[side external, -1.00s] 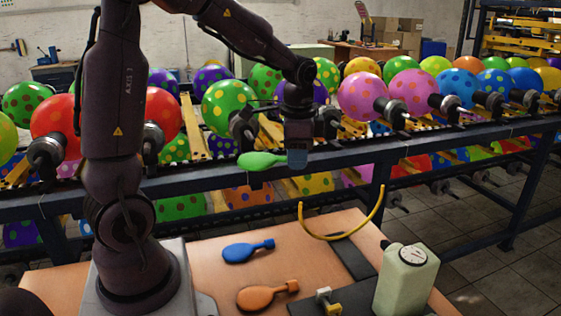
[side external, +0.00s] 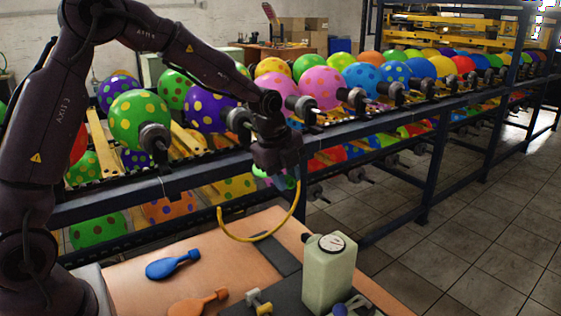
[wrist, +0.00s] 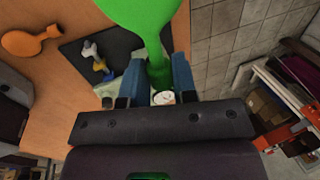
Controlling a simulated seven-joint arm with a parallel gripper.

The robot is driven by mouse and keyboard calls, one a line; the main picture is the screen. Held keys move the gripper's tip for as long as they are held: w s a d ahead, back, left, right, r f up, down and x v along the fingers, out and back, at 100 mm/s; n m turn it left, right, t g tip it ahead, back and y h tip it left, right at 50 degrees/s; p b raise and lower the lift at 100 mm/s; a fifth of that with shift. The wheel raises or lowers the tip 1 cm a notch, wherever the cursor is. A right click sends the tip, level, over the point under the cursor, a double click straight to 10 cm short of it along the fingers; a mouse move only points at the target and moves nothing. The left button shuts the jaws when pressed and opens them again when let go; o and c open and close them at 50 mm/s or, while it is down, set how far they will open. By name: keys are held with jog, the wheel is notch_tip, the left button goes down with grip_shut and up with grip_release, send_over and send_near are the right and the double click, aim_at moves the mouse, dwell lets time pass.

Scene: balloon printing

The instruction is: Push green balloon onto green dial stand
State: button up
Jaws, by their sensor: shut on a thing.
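My gripper (wrist: 158,74) is shut on the neck of the green balloon (wrist: 145,14), between two blue fingers. The balloon's wide body extends past the fingertips to the top edge of the wrist view. In the side view my gripper (side external: 278,158) hangs in the air in front of the rack, left of and above the green dial stand (side external: 324,277); the held balloon is not clearly visible there. The stand is a pale green upright body with a round white dial on top. In the wrist view a white dial (wrist: 163,97) shows partly between the fingers, below the gripper.
A blue balloon (side external: 172,264) and an orange balloon (side external: 197,303) lie flat on the orange tabletop (side external: 128,275). A small yellow-and-white piece (side external: 258,301) sits nearby. The balloon rack (side external: 365,128) runs behind.

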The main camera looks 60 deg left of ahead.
jog(key=d+f, duration=0.3)
jog(key=f, duration=0.7)
jog(key=shift+d+f, duration=0.25)
jog(key=shift+d, duration=0.15)
dwell(0.4)
jog(key=shift+d, duration=0.6)
dwell(1.1)
jog(key=o, duration=0.8)
